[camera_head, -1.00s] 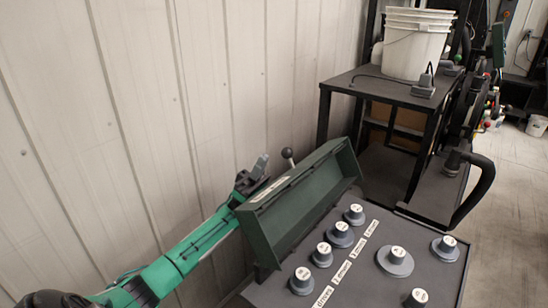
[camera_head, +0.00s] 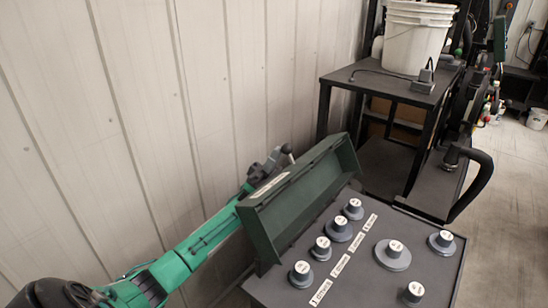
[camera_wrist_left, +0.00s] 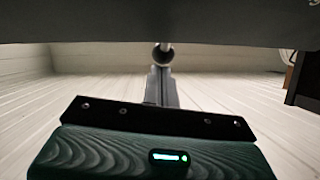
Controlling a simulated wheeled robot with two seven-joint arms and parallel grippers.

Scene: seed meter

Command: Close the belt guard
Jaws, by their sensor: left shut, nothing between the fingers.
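The belt guard (camera_head: 300,200) is a dark green, open-sided cover standing tilted up along the wall-side edge of a dark panel (camera_head: 335,280) with round grey knobs. My left gripper (camera_head: 278,158) is behind the guard, between it and the wall, close to a short rod with a ball end (camera_head: 286,149). Its fingers are shut and empty. In the left wrist view the shut fingers (camera_wrist_left: 160,80) point at the round rod end (camera_wrist_left: 163,53), below a dark grey surface that fills the top. Whether they touch it I cannot tell. My right gripper is not in view.
A ribbed pale wall (camera_head: 130,110) runs close along the left of my arm. Beyond the panel stands a dark table (camera_head: 350,88) with white buckets (camera_head: 412,45). A black curved handle (camera_head: 482,185) rises at the right. Open floor lies at the far right.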

